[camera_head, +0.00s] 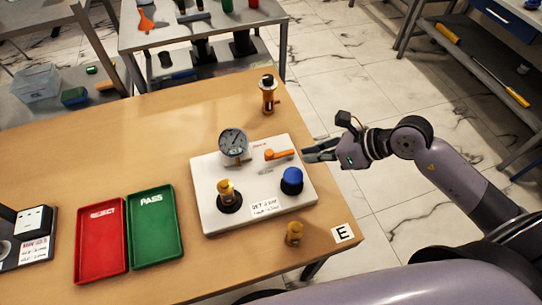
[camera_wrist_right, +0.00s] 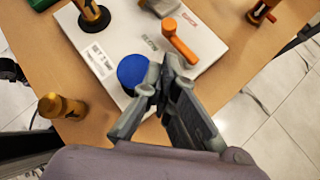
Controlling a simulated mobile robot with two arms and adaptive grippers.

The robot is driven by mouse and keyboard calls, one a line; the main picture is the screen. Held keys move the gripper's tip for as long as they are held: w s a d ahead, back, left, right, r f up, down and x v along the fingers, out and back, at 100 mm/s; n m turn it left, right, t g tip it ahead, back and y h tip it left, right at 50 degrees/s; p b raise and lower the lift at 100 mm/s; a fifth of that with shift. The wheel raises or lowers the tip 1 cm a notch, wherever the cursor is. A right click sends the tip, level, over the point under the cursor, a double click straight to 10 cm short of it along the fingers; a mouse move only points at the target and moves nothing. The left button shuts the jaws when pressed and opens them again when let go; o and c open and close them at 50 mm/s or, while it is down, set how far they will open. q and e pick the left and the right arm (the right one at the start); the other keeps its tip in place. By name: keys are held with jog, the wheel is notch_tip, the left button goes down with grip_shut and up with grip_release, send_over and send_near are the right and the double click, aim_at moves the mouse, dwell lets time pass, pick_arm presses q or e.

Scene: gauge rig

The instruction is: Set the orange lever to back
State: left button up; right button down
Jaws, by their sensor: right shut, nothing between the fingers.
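The orange lever (camera_head: 279,154) lies on the white panel (camera_head: 215,222), right of the round gauge (camera_head: 233,142). A gap shows between fingers and lever in the head view. My left gripper is not in view.
A blue knob (camera_head: 292,176) and a yellow-topped fitting (camera_head: 228,192) stand on the panel. An orange fitting (camera_head: 268,95) stands behind it, a brass piece (camera_head: 294,232) in front. Red (camera_head: 101,250) and green (camera_head: 155,240) trays lie left.

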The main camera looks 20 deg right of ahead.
aim_at(280, 153)
jog(key=shift+n+h, duration=0.6)
jog(key=shift+n, duration=0.2)
jog(key=p+x, duration=0.1)
jog(key=x, duration=0.7)
jog(key=shift+w+a+r, duration=0.1)
jog(key=shift+a+r, duration=0.05)
jog(key=shift+r, duration=0.05)
jog(key=shift+w+a+f, duration=0.25)
jog(key=shift+a+f, duration=0.05)
jog(key=shift+f, duration=0.15)
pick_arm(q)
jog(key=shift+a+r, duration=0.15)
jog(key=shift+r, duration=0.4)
pick_arm(e)
jog(key=shift+d, duration=0.1)
